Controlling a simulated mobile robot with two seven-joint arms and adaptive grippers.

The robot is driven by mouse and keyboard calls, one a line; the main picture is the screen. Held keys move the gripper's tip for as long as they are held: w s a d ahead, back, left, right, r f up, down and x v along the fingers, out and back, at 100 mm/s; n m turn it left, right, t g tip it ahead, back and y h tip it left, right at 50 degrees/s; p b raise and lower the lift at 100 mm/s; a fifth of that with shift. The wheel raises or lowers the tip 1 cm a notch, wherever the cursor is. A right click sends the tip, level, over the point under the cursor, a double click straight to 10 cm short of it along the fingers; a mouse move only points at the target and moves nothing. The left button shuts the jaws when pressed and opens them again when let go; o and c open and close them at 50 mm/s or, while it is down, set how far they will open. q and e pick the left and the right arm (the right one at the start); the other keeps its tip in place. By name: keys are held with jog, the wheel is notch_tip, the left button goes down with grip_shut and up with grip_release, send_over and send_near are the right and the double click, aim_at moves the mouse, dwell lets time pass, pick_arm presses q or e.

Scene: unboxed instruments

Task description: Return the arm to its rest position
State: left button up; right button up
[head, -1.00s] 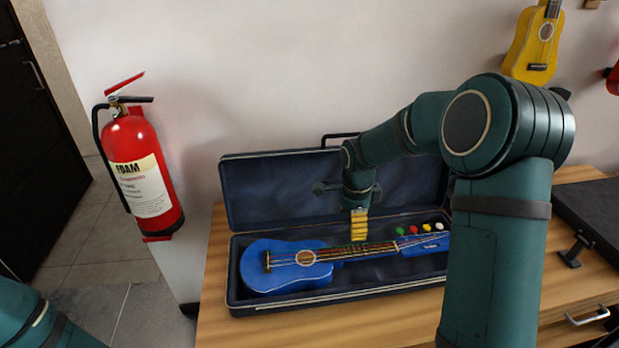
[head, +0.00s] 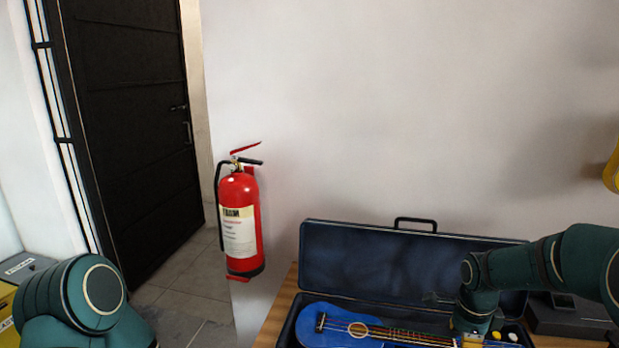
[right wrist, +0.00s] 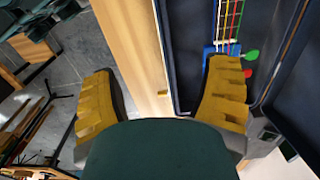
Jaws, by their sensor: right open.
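My right gripper (head: 468,338) hangs at the bottom edge of the head view, in front of the open case and near the blue ukulele's neck. In the right wrist view its yellow fingers (right wrist: 160,98) are wide apart with nothing between them. The blue ukulele (head: 318,332) lies in the dark blue case (head: 345,262), its lower part cut off by the frame. The right wrist view shows its strings and headstock (right wrist: 231,47) beside one finger. My left arm shows at the lower left of the head view; its gripper is out of frame.
A red fire extinguisher (head: 240,222) hangs on the wall left of the case. A wooden table edge (right wrist: 131,50) shows beside the case in the right wrist view. A black door (head: 130,120) stands at the left. A dark box (head: 568,316) lies right of the case.

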jog(key=s+a+f+n+t+y+p, duration=0.15)
jog(key=s+a+f+n+p, duration=0.25)
jog(key=a+f+n+p, duration=0.45)
pick_arm(q)
notch_tip(320, 180, up, 12)
jog(key=w+p, duration=0.1)
jog(key=p, duration=0.2)
jog(key=shift+w+a+r+t, duration=0.15)
jog(key=shift+w+a+t, duration=0.15)
jog(key=shift+w, duration=0.1)
pick_arm(e)
jog(key=s+a+n+y, duration=0.2)
jog(key=s+a+n, duration=0.8)
jog(key=s+a, duration=0.2)
jog(key=shift+a+f+t, duration=0.15)
jog(key=shift+a+t, duration=0.2)
jog(key=shift+a, duration=0.3)
jog(key=shift+w+n, duration=0.1)
jog(key=shift+n, duration=0.15)
